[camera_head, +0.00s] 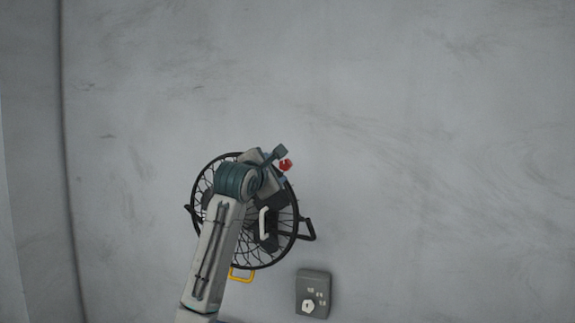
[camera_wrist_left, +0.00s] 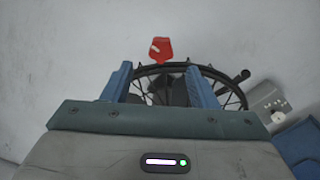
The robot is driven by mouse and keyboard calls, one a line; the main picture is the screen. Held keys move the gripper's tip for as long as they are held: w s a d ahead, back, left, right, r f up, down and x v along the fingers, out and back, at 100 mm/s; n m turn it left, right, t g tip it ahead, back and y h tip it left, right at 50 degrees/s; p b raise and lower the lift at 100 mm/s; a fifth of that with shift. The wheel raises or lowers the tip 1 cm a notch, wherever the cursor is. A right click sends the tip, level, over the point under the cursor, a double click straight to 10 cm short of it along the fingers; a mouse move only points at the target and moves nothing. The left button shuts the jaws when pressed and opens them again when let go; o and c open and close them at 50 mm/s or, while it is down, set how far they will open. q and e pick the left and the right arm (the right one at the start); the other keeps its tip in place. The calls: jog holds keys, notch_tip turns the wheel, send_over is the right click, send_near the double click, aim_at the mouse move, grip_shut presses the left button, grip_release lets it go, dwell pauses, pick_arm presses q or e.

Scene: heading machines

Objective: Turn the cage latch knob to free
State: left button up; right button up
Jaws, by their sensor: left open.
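A round black wire cage (camera_head: 288,248) stands against the grey surface, partly hidden under my left arm. A small red knob (camera_head: 285,165) shows at its upper right edge, probably the cage latch knob. In the left wrist view the red knob (camera_wrist_left: 160,51) has a flat, broad shape with a pale mark. My left gripper (camera_head: 281,166) is at the cage's upper edge. Its two blue fingers (camera_wrist_left: 160,67) are spread apart, with the red knob showing between and just beyond their tips. I cannot tell whether they touch it. My right gripper is not in view.
A grey box (camera_head: 302,307) with a white knob (camera_head: 308,306) is below right of the cage. A black bracket (camera_head: 308,229) sticks out on the cage's right, and a yellow handle (camera_head: 242,279) at its bottom. The area above and right is clear.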

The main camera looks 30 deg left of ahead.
aim_at(283, 167)
pick_arm(q)
jog(key=p+x, duration=0.5)
jog(key=x, duration=0.3)
jog(key=shift+w+r, duration=0.1)
jog(key=shift+w, duration=0.25)
jog(key=shift+w+a, duration=0.2)
jog(key=shift+w, duration=0.35)
jog(key=c, duration=1)
